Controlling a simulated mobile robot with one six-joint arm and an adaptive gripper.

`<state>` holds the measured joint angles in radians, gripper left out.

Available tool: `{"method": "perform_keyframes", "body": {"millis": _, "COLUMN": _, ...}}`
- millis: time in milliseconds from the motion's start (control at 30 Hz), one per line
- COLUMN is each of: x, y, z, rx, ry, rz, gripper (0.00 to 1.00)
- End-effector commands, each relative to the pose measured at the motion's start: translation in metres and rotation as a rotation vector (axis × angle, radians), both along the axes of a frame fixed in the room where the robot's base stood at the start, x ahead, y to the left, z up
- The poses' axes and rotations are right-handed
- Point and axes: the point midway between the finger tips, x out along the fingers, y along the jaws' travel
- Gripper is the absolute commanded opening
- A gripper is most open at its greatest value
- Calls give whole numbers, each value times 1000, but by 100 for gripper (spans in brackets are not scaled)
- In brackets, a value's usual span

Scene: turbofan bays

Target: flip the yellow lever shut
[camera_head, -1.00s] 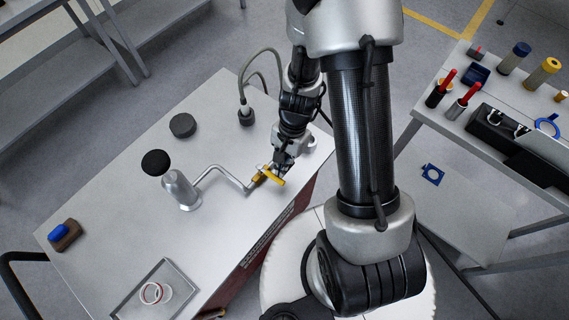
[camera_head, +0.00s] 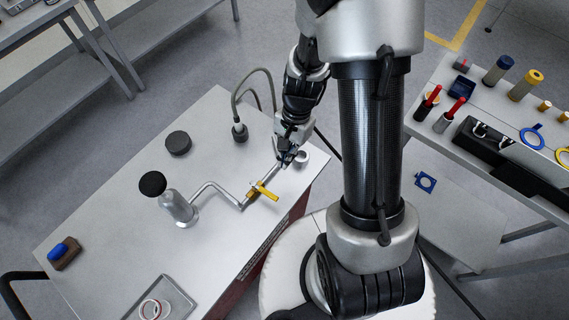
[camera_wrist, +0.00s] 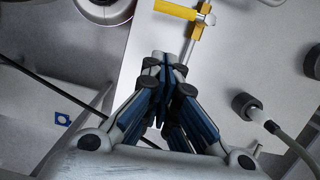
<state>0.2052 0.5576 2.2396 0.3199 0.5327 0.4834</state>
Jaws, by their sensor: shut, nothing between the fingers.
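The yellow lever (camera_head: 266,192) sits on a valve in a thin silver pipe (camera_head: 217,188) over the workbench. Its handle sticks out crosswise to the pipe. It also shows at the top of the wrist view (camera_wrist: 176,10), with a yellow band on the pipe below it. My gripper (camera_head: 283,160) is shut and empty, above the pipe on the far side of the lever and apart from it. In the wrist view my shut fingertips (camera_wrist: 164,60) are close beside the pipe; I cannot tell whether they touch it.
A black puck (camera_head: 178,143), a cable plug (camera_head: 240,132) and a tray (camera_head: 172,296) are on the bench (camera_head: 110,222). A side table with tools is at right.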

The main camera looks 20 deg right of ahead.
Motion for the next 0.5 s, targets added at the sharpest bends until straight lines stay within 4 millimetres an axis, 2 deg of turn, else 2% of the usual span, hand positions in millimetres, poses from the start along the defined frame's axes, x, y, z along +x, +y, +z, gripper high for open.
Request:
{"method": "perform_keyframes", "body": {"millis": 33, "x": 2, "y": -3, "z": 11, "rx": -1, "ry": -3, "rz": 1, "gripper": 0}}
{"method": "perform_keyframes", "body": {"millis": 200, "x": 4, "y": -6, "z": 27, "rx": -1, "ry": -2, "rz": -1, "gripper": 0}}
{"method": "perform_keyframes", "body": {"millis": 500, "x": 4, "y": -7, "z": 30, "rx": -1, "ry": 1, "rz": -1, "gripper": 0}}
